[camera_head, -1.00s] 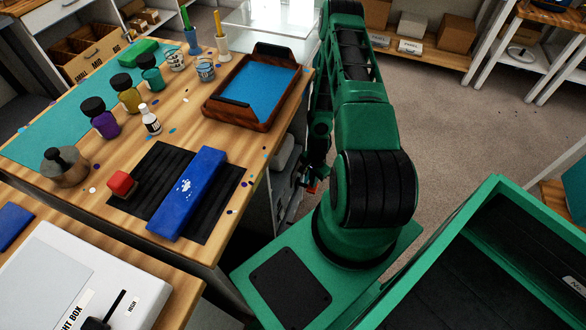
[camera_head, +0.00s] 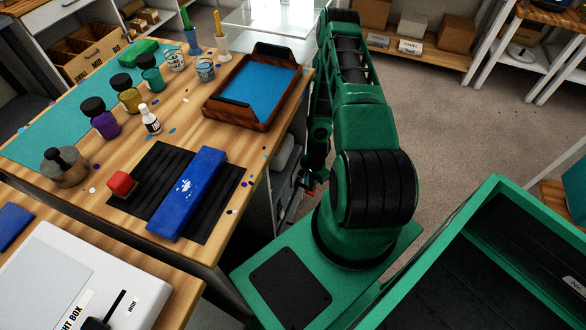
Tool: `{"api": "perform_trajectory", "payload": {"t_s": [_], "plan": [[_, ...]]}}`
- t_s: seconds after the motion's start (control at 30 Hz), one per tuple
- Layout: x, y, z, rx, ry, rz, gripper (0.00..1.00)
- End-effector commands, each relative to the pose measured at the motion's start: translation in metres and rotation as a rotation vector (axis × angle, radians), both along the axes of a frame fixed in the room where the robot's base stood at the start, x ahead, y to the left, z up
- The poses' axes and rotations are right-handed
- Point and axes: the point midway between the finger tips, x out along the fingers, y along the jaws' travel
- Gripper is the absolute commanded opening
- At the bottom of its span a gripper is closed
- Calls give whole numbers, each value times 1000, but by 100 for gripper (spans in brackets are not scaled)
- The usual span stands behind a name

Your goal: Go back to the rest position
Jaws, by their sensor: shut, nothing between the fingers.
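My arm is folded over my base at the right side of the workbench (camera_head: 240,195). My gripper (camera_head: 311,188) hangs low beside the bench edge, mostly hidden behind my own arm links. Only a small part with a reddish tip shows, close to the grey shelving under the bench. It is shut and I see nothing held in it.
On the bench stand a wooden tray with a blue inside (camera_head: 255,92), a blue block (camera_head: 187,193) on a black mat (camera_head: 153,162), a red cube (camera_head: 121,184) and several jars. A green bin (camera_head: 480,225) is at the right. Open floor (camera_head: 450,120) lies beyond.

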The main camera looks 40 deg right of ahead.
Motion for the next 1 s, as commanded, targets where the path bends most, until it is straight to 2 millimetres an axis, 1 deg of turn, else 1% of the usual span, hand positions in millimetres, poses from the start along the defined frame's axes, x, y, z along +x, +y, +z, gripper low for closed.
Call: {"api": "perform_trajectory", "payload": {"t_s": [0.33, 0.83, 1.0], "plan": [[0, 0, 25, 0, 0, 0, 0], [0, 0, 26, 0, 0, 0, 0], [-4, -3, 34, 0, 0, 0, 0]]}}
